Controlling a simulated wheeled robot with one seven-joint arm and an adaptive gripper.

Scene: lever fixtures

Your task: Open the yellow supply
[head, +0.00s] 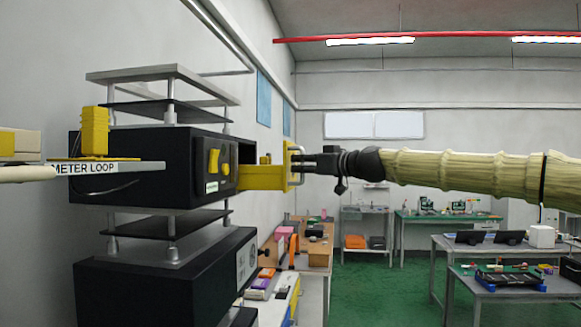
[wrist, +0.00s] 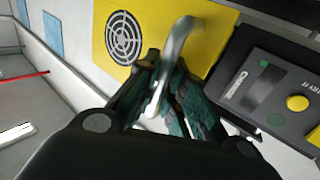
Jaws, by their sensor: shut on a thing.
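The yellow supply (head: 262,178) is a yellow drawer-like unit. In the head view it sticks out of the right end of a black housing (head: 140,168), with a dark gap above it. A pale upright bar handle (head: 297,165) stands on its front. My gripper (head: 303,166) reaches in from the right and is shut on this handle. In the wrist view the yellow front (wrist: 205,30) shows a round black vent, and the curved silver handle (wrist: 174,62) passes between my fingers (wrist: 165,95). The fingers hide the handle's lower part and part of the front.
A black panel (head: 217,165) with yellow controls sits beside the supply; it also shows in the wrist view (wrist: 270,90). Another black unit (head: 180,275) stands below. A "METER LOOP" label plate (head: 110,168) is at left. Benches (head: 445,218) stand farther back, with green floor between.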

